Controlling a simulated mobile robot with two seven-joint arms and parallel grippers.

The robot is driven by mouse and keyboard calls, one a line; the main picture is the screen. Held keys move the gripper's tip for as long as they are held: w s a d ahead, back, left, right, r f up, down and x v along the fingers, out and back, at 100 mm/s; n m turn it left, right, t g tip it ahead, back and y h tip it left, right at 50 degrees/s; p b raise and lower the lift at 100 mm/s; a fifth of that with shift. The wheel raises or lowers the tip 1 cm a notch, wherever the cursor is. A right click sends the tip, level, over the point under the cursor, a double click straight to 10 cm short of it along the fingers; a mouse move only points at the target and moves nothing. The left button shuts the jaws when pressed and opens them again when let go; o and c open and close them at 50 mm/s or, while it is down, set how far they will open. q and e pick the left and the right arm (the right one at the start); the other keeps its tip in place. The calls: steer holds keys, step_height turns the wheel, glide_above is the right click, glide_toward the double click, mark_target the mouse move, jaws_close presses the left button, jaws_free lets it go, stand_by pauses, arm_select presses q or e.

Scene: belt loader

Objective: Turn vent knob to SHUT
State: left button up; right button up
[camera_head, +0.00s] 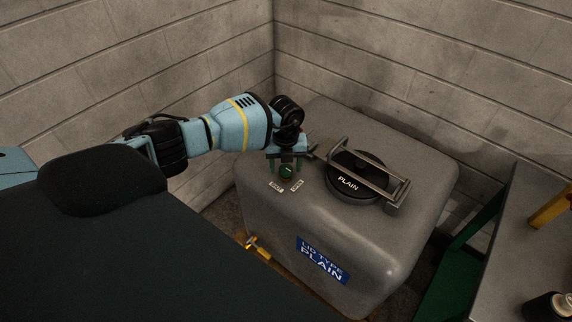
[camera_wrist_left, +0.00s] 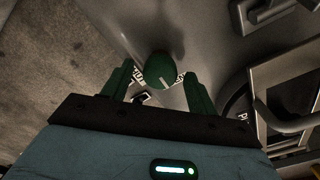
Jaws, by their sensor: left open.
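The green vent knob (camera_head: 287,172) stands on top of the grey tank (camera_head: 370,235), near its left front edge. My left gripper (camera_head: 286,163) is open, pointing down at the knob. In the wrist view its two green fingers (camera_wrist_left: 158,85) are on either side of the knob, with gaps visible. I cannot tell whether they touch it. My right gripper is not in view.
A black lid (camera_head: 352,178) marked PLAIN sits under a metal bar frame (camera_head: 397,190) right of the knob. A yellow-handled tap (camera_head: 259,247) is at the tank's lower front. Block walls stand close behind. A bench (camera_head: 530,240) is at the right.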

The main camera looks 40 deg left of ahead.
arm_select(q)
steer(key=c, duration=1)
steer(key=shift+m, duration=0.6)
steer(key=m, duration=0.3)
steer(key=m+b, duration=0.1)
steer(key=m, duration=0.3)
steer(key=shift+m, duration=0.3)
steer(key=m, duration=0.5)
steer(key=shift+b, duration=0.4)
steer(key=shift+m+b, duration=0.4)
steer(key=shift+m, duration=1.7)
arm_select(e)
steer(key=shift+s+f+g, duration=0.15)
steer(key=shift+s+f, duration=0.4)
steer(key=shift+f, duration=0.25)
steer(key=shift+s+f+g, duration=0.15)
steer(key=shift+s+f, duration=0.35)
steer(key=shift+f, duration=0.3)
arm_select(q)
steer(key=shift+r, duration=0.1)
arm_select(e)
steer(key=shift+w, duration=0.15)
